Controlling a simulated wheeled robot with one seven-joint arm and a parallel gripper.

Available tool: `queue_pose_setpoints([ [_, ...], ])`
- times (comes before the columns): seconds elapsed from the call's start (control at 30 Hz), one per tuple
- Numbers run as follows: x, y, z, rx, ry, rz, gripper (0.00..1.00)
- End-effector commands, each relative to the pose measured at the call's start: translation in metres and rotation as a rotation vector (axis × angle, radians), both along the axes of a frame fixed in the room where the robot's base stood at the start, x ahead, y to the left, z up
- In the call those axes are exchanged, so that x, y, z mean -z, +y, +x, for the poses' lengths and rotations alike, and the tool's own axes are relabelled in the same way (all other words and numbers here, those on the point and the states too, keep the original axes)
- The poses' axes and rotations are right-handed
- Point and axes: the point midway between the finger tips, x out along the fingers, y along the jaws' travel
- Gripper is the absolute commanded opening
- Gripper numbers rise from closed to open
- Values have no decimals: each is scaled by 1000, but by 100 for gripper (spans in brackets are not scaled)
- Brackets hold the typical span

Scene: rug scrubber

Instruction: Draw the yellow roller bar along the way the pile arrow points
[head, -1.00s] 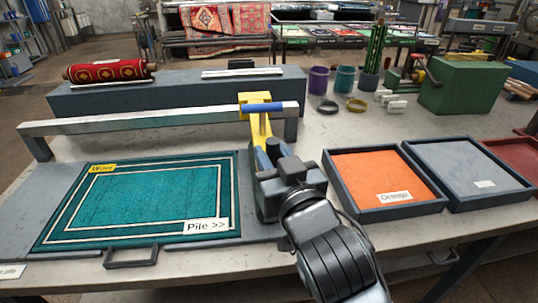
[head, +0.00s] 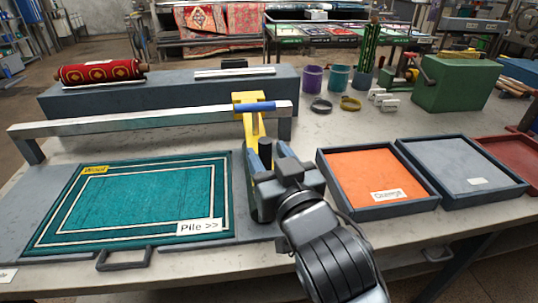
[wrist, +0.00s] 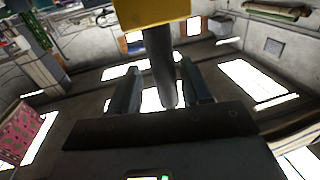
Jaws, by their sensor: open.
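The yellow roller bar (head: 248,100) hangs on a pale rail (head: 130,124) near its right end, beyond the right edge of the green rug (head: 140,200). The rug's white label (head: 200,227) reads "Pile >>", and the arrow points right. My gripper (head: 264,152) is just in front of the bar's lower part. In the wrist view, the yellow part (wrist: 150,10) is at the top, and a grey post (wrist: 160,65) hangs between my open fingers (wrist: 160,85), with gaps on both sides. The bar's lower end is hidden by my arm.
An orange tray (head: 368,172) and a grey tray (head: 455,165) sit right of my arm. A rolled red rug (head: 100,72) lies on the block behind the rail. Cups (head: 312,78) and a green box (head: 455,85) stand at the back. A handle (head: 124,258) is at the front edge.

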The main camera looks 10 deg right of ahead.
Motion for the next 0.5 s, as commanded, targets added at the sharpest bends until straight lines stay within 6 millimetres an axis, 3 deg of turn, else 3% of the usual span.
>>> queue_pose_setpoints([
  [0.3, 3, -7, -50, 2, 3, 0, 48],
  [0.5, 2, -10, -69, 2, 2, -1, 48],
])
